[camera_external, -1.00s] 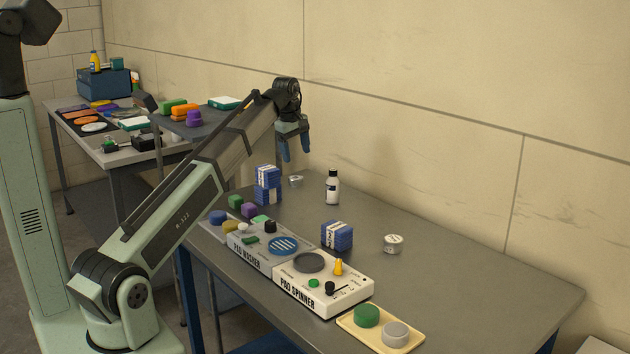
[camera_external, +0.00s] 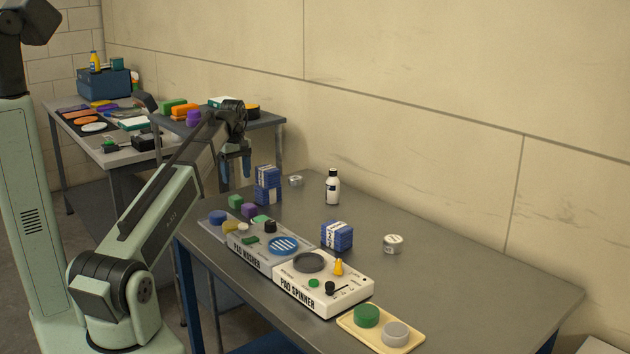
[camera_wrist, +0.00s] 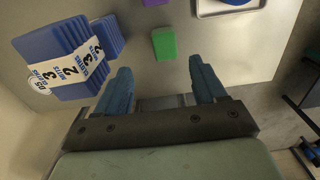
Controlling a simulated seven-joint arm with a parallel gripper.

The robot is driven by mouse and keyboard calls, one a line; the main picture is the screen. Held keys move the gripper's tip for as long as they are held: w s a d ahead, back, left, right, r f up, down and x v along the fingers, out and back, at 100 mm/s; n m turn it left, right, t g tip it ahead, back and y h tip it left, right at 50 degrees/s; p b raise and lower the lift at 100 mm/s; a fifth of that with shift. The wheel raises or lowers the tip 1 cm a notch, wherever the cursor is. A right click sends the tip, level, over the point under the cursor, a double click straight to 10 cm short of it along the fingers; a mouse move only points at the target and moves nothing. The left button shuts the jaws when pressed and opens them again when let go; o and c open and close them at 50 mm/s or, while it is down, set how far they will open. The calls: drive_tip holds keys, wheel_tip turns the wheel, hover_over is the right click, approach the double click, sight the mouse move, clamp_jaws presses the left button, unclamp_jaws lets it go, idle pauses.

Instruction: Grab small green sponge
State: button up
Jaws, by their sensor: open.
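A small green block (camera_external: 235,201), which looks like the small green sponge, lies at the near left end of the grey table, beside a purple block (camera_external: 249,211). In the wrist view the green block (camera_wrist: 164,43) lies ahead of the jaws, near the middle of the picture. My gripper (camera_external: 236,174) hangs above the table's left end, over the green block and apart from it. Its two blue fingers point down. In the wrist view my gripper (camera_wrist: 160,74) is open with nothing between the fingers.
A stack of blue mitts (camera_external: 267,186) stands close to the right of the green block; it shows at left in the wrist view (camera_wrist: 62,58). The pad washer tray (camera_external: 210,231) lies in front. A bottle (camera_external: 332,187) stands farther back.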

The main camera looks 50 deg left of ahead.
sight(236, 197)
drive_tip(key=shift+f, duration=1.8)
drive_tip(key=shift+s+f, duration=0.2)
drive_tip(key=shift+f, duration=1.15)
drive_tip(key=shift+s+f, duration=0.2)
drive_tip(key=shift+f, duration=1.1)
drive_tip(key=c, duration=1)
drive_tip(key=shift+r, duration=0.1)
